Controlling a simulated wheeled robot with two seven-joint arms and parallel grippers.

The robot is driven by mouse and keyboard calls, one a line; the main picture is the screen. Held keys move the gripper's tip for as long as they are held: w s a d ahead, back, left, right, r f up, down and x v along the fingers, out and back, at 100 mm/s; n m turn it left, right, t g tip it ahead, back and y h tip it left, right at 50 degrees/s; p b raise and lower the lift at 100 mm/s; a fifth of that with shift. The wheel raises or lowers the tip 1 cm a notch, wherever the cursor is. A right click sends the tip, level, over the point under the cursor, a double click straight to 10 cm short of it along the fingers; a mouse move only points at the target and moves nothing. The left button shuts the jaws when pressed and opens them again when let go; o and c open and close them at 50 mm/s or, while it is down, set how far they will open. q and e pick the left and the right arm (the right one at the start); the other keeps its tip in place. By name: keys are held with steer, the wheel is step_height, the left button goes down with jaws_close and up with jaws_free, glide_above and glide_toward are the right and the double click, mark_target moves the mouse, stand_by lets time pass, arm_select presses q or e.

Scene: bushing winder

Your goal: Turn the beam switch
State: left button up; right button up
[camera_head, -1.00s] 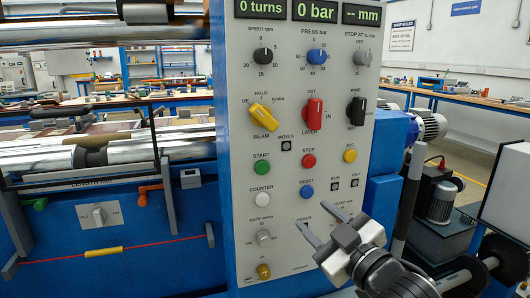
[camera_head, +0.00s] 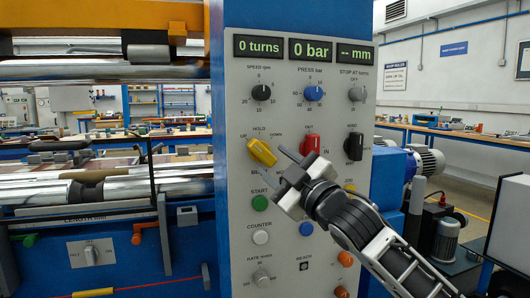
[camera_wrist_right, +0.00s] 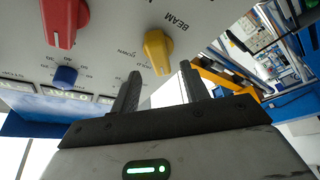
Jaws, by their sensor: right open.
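The beam switch is a yellow lever knob (camera_head: 262,152) on the grey control panel, with HOLD, UP and DOWN marks around it. It lies slanted, its upper end toward the left. In the right wrist view the knob appears between and just beyond the fingertips (camera_wrist_right: 160,70); contact cannot be told. My left gripper is not in view.
A green START button (camera_head: 260,202) and white COUNTER button (camera_head: 260,237) are below. My right arm covers the panel's lower right. Rollers (camera_head: 100,190) stand at left.

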mark_target(264, 155)
steer(key=shift+x, duration=2.35)
steer(key=shift+f, duration=0.1)
steer(key=c, duration=1)
